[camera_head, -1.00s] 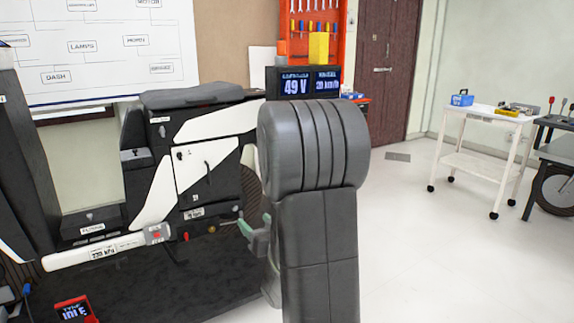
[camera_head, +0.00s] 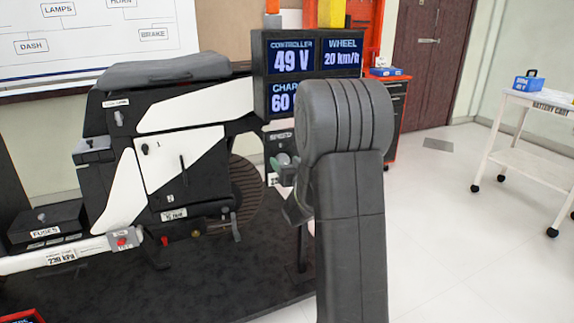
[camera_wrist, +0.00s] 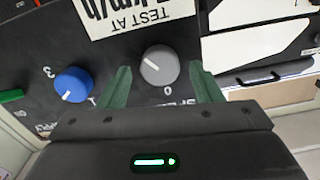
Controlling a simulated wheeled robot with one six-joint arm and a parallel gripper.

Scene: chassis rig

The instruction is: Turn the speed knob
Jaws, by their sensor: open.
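The speed knob (camera_wrist: 159,66) is a round grey dial with a white pointer line. It sits on a dark panel near a partly hidden "SPEED" label and a "0" mark. My gripper (camera_wrist: 161,76) is open, with one green finger on each side of the knob in the wrist view. I cannot tell whether the fingers touch it.
A blue knob (camera_wrist: 73,84) sits left of the grey one, with a green part (camera_wrist: 11,96) farther left. The display (camera_head: 297,72) reads 49 V and 20 km/h. A motorbike rig (camera_head: 170,150) stands left. Clear floor lies right, before a white cart (camera_head: 530,130).

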